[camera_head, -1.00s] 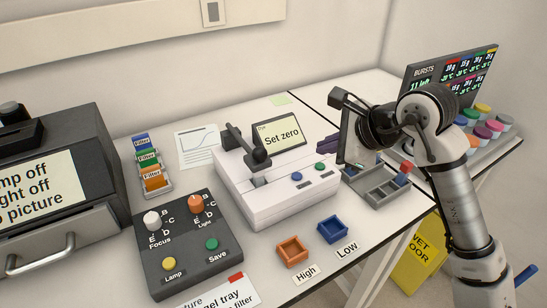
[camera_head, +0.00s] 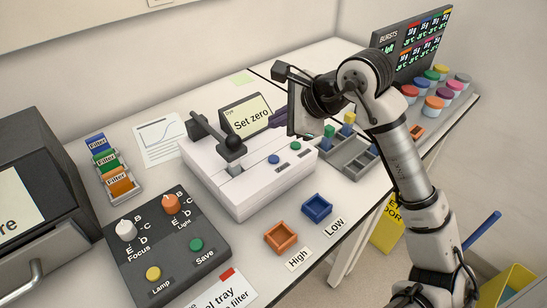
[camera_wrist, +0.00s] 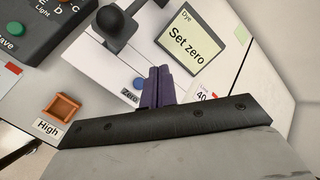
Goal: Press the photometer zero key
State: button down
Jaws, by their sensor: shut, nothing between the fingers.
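The photometer (camera_head: 240,195) is a white box on the bench with a dark lever arm and a screen (camera_head: 246,116) reading "Set zero". Its blue key (camera_head: 274,159) and green key (camera_head: 295,146) are on the right of its top. In the wrist view, the blue key (camera_wrist: 139,84) is by a "Zero" label (camera_wrist: 130,97), just left of my fingers. My gripper (camera_wrist: 158,72) has purple fingers, shut and empty. In the head view, my gripper (camera_head: 280,119) shows beside the screen's right edge, partly hidden by my arm. I see no contact with the key.
A dark control box (camera_head: 170,250) with knobs stands at left. Orange (camera_head: 281,237) and blue (camera_head: 317,207) trays sit in front of the photometer. A grey rack (camera_head: 350,158) with small blocks is at its right. Colored-lid jars (camera_head: 435,103) stand farther right.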

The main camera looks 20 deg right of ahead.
jog(key=b, duration=0.3)
send_over(278, 160)
notch_tip(278, 160, down, 6)
jog(key=shift+f, duration=0.2)
jog(key=shift+f+b, duration=0.5)
jog(key=shift+b, duration=0.05)
jog(key=shift+f+b, duration=0.2)
jog(key=shift+b, duration=0.15)
dwell(1.2)
jog(key=shift+f+b, duration=0.25)
jog(key=shift+b, duration=0.35)
jog(key=shift+f+b, duration=0.35)
jog(key=shift+b, duration=0.4)
dwell(0.5)
jog(key=shift+r, duration=0.8)
